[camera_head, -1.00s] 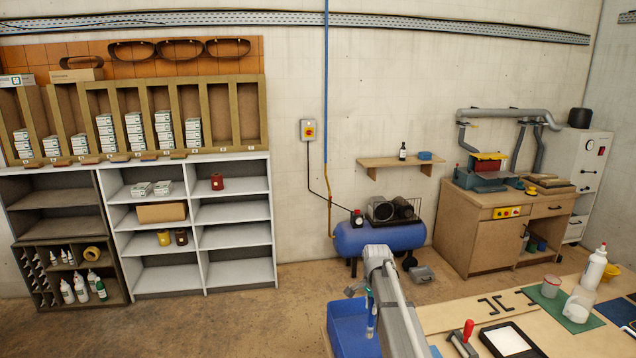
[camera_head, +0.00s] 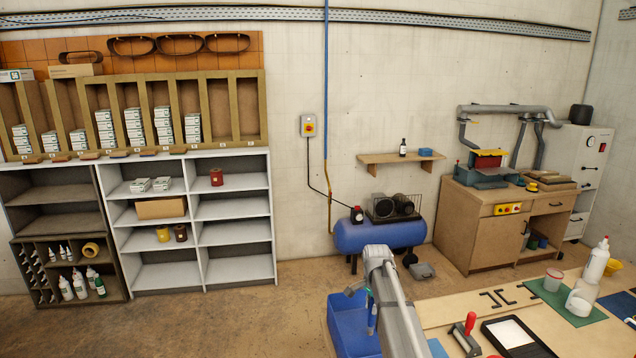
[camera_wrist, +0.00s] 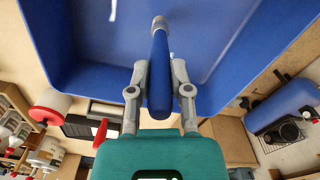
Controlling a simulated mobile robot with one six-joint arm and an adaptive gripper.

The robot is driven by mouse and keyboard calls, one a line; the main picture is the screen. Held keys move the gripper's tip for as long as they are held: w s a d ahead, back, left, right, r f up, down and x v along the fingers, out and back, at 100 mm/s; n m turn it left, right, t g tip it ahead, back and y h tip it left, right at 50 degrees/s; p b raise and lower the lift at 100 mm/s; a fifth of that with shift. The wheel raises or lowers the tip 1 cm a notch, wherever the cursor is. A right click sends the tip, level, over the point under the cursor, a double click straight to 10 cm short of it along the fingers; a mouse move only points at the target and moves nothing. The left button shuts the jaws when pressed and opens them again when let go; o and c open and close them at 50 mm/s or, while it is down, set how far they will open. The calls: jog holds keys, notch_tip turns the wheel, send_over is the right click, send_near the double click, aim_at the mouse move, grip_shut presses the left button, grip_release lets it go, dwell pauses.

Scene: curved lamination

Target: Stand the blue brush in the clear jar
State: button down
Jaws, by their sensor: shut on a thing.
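The blue brush (camera_head: 371,314) is in my gripper (camera_head: 368,296), over the blue bin at the lower middle of the head view. In the wrist view the gripper (camera_wrist: 159,92) has its two grey fingers on either side of the brush's blue handle (camera_wrist: 159,75), shut on it. The brush's pale metal-coloured end (camera_wrist: 159,24) points to the top of that picture, over the bin.
The blue bin (camera_head: 348,345) lies below the gripper, beside the workbench (camera_head: 448,317). A red-handled tool (camera_head: 467,332) and black tray (camera_head: 512,337) lie nearer.

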jog(key=shift+r+p, duration=6.9)
jog(key=shift+r, duration=0.15)
notch_tip(320, 180, down, 14)
jog(key=b, duration=1.4)
jog(key=shift+f, duration=0.2)
jog(key=shift+r, duration=0.15)
notch_tip(320, 180, up, 14)
jog(key=p, duration=1.4)
notch_tip(320, 180, down, 14)
jog(key=b, duration=1.4)
